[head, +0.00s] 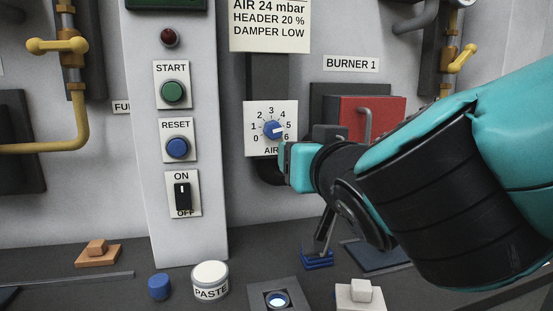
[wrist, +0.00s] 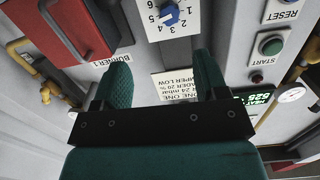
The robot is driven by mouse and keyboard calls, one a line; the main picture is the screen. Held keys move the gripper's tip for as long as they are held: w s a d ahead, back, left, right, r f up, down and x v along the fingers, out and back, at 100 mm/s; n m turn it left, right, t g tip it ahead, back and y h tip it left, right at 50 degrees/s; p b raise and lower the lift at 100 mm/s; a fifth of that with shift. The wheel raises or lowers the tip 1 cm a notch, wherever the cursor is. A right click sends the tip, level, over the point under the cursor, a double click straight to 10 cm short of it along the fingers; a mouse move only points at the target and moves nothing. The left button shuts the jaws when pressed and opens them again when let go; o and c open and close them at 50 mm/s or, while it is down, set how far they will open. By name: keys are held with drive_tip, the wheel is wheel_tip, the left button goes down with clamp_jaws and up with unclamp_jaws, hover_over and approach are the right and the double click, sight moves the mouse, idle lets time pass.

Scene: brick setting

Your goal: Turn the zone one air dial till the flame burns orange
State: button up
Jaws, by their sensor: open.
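The blue air dial (head: 272,130) sits on a white plate numbered 0 to 6; its white pointer aims right, around 5 to 6. No flame is clearly visible; a dark square fitting (head: 277,300) at the bottom glows bluish white.
A control column with START (head: 172,92), RESET (head: 177,148) and an ON/OFF switch (head: 182,195) stands left of the dial. A red burner box (head: 385,112) is to the right. A paste jar (head: 211,280) and a blue cap (head: 159,287) stand on the ledge below.

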sight(275, 130)
drive_tip(key=shift+t+y, duration=0.3)
drive_tip(key=shift+t, duration=0.2)
drive_tip(key=p+x, duration=0.1)
drive_tip(key=x, duration=0.4)
drive_tip(key=p+x, duration=0.2)
drive_tip(key=x, duration=0.4)
drive_tip(key=a+r+p+x, duration=0.1)
drive_tip(key=p+x, duration=0.1)
drive_tip(key=x, duration=0.4)
drive_tip(key=shift+a, duration=0.1)
drive_tip(key=shift+c, duration=0.3)
drive_tip(key=shift+f, duration=0.1)
drive_tip(key=c, duration=0.9)
